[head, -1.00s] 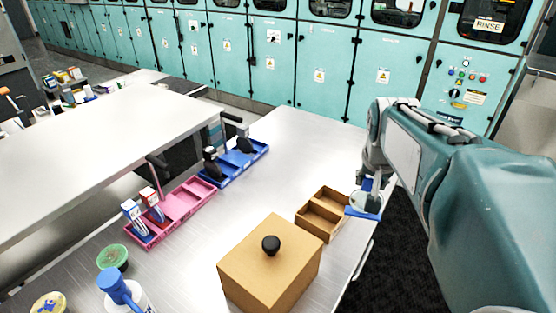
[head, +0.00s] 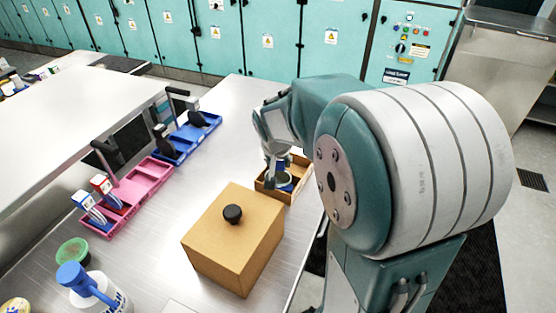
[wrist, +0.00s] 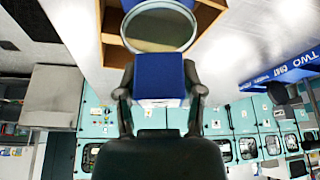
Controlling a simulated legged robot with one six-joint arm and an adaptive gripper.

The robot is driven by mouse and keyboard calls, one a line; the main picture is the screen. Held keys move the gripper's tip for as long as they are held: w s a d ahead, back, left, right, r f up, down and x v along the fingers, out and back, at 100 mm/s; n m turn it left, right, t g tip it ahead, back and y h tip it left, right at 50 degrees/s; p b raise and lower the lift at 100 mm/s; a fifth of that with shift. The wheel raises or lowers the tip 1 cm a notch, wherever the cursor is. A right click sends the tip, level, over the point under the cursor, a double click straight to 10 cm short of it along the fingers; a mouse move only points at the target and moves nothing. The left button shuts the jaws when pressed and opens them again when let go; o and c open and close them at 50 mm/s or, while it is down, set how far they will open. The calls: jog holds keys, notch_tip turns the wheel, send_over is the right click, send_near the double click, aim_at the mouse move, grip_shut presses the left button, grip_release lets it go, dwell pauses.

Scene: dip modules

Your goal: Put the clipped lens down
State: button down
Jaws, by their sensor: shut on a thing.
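My gripper (wrist: 160,92) is shut on the blue clip (wrist: 158,76) of the clipped lens, with one finger on each side. In the head view my gripper (head: 276,165) points down at the brown wooden tray (head: 299,187), and the blue clip (head: 285,188) shows low at the tray. In the wrist view the lens overlaps the tray (wrist: 112,28). I cannot tell whether the lens touches the tray floor.
A cardboard box (head: 225,250) with a black knob stands just in front of the wooden tray. A pink tray (head: 150,178) and a blue tray (head: 198,130) lie to the left. A bottle (head: 95,290) with a blue cap stands at the front left. Bare table lies behind the wooden tray.

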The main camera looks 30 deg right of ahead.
jog(key=shift+c, duration=1)
grip_release()
jog(key=shift+f, duration=0.1)
jog(key=v, duration=1.1)
jog(key=s+a+n+t+y, duration=0.1)
jog(key=s+a+n, duration=0.2)
jog(key=s+a, duration=0.2)
jog(key=s+a+n+y, duration=0.1)
jog(key=s+a+n, duration=0.3)
jog(key=s, duration=0.7)
jog(key=shift+a+f+t+y, duration=0.3)
jog(key=shift+a+f+t, duration=0.1)
jog(key=shift+a, duration=0.45)
